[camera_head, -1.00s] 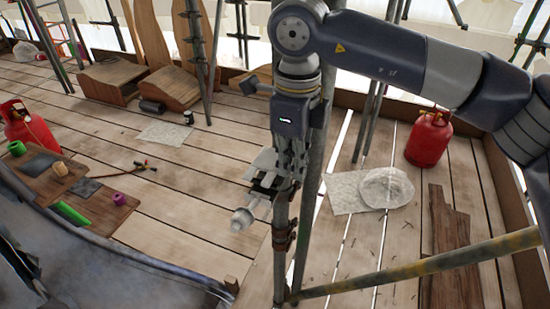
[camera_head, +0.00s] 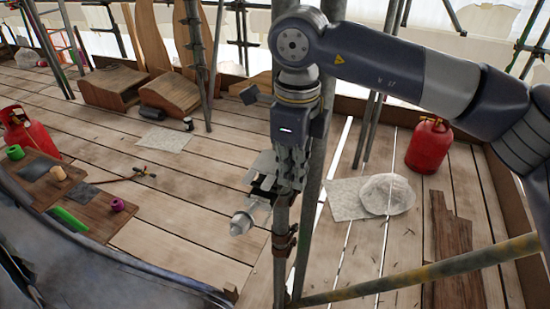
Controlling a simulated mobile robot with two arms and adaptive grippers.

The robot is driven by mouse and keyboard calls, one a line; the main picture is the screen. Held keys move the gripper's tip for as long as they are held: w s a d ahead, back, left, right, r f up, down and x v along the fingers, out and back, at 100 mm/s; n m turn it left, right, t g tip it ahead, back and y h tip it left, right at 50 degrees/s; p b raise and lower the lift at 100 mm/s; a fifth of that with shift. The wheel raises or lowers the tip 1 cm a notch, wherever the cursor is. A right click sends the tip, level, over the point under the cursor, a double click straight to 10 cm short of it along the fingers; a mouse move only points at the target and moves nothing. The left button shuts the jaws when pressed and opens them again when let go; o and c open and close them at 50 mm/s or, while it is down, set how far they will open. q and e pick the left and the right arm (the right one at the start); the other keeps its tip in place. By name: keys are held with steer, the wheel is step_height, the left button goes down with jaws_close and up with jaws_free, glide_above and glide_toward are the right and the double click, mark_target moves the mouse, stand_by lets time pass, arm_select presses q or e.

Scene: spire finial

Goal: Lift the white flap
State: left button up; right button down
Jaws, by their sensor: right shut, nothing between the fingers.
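My right gripper (camera_head: 264,186) hangs down beside an upright scaffold pole near the middle of the head view. It is shut and empty. A pale, rounded knob-like piece (camera_head: 242,222) shows just below its fingertips; I cannot tell whether they touch. No white flap can be made out clearly. White sheeting (camera_head: 480,50) hangs behind the scaffold at the back, well away from the gripper. My left gripper is not in view.
Scaffold poles and a diagonal tube (camera_head: 430,265) stand close to my right arm. A red gas bottle (camera_head: 429,146), a crumpled translucent bag (camera_head: 388,195) and a dark broken board (camera_head: 450,240) are at right. Another red bottle (camera_head: 28,132) is at left.

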steer(key=shift+w, duration=0.2)
steer(key=shift+w+d, duration=0.2)
steer(key=shift+w, duration=0.15)
steer(key=shift+w+d+r, duration=0.15)
steer(key=shift+w+d, duration=0.05)
steer(key=shift+w, duration=0.25)
